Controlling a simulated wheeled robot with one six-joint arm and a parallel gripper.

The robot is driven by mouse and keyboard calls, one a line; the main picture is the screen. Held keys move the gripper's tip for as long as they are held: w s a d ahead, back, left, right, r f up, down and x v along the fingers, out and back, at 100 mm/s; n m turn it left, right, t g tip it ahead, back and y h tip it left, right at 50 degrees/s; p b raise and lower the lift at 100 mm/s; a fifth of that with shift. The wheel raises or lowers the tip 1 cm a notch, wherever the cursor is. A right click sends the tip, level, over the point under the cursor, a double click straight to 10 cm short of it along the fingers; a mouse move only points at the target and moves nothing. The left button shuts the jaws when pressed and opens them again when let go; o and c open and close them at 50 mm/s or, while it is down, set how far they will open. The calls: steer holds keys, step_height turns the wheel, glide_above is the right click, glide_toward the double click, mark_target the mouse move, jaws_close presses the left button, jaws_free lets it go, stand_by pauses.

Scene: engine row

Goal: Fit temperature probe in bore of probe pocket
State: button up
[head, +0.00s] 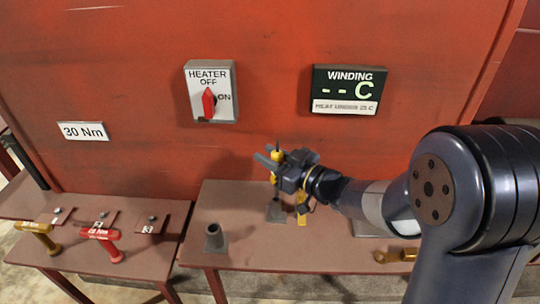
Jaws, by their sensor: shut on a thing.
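The temperature probe (274,179) has a yellow body, a dark top and a thin dark stem, and it stands about upright. My gripper (270,160) is shut on its yellow body, above the right-hand table. The stem points down at a grey stand (276,213) with a flared foot. I cannot tell whether the stem tip is inside this stand or just above or in front of it. A short grey conical socket with a dark open top (214,239), apparently the probe pocket, stands on the table to the left, apart from the probe.
A yellow piece (302,208) stands beside the grey stand, and a brass-coloured part (396,255) lies at right. The left table holds yellow (38,230) and red (101,234) tools. Behind are the heater switch (210,92) and winding display (346,90).

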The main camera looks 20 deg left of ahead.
steer(key=shift+f+b, duration=1.3)
steer(key=shift+f, duration=0.3)
stand_by(0.3)
steer(key=shift+r, duration=0.15)
step_height(320, 180, up, 2)
steer(key=shift+r+p, duration=0.2)
steer(key=shift+p, duration=0.9)
steer(key=shift+f+b, duration=1.1)
steer(key=shift+f, duration=0.25)
stand_by(0.5)
steer(key=o, duration=1.1)
steer(key=v, duration=1)
steer(key=shift+s+d, duration=0.15)
steer(key=shift+d, duration=0.25)
